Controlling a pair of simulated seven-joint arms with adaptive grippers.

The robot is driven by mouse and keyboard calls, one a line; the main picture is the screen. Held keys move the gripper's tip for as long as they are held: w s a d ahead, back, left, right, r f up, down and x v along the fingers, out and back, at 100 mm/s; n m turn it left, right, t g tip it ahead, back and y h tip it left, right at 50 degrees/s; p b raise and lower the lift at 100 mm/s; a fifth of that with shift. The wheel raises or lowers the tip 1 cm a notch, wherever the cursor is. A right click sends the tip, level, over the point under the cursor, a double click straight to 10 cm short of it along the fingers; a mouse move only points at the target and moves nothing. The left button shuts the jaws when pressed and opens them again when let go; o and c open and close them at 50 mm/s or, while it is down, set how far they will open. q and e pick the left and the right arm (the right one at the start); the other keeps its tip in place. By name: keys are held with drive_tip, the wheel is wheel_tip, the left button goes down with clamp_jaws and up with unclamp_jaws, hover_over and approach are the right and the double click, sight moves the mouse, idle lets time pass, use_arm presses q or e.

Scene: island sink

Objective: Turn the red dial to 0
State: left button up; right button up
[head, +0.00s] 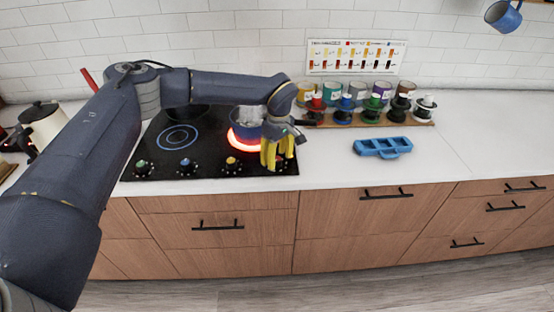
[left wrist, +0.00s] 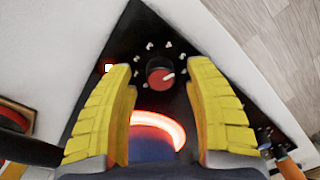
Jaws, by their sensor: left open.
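The red dial (left wrist: 160,76) shows in the left wrist view on the black cooktop, with a pale pointer mark on its face and several pale marks around it. In the head view my left gripper hides most of that corner of the cooktop. My left gripper (head: 278,158) has yellow fingers and points down over the cooktop's front right corner. In the left wrist view the gripper (left wrist: 160,95) is open, with the dial between and just beyond its two fingertips. I see no contact with the dial. My right gripper is in neither view.
A burner (head: 237,142) glows red close behind my left gripper, with a pot (head: 249,118) on it. Green, blue and yellow dials (head: 232,161) line the cooktop's front edge. A blue tray (head: 383,147) sits on the right counter; the counter (head: 440,158) beyond it is clear.

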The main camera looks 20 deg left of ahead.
use_arm(q)
drive_tip(key=shift+f, duration=0.45)
clamp_jaws()
idle(0.3)
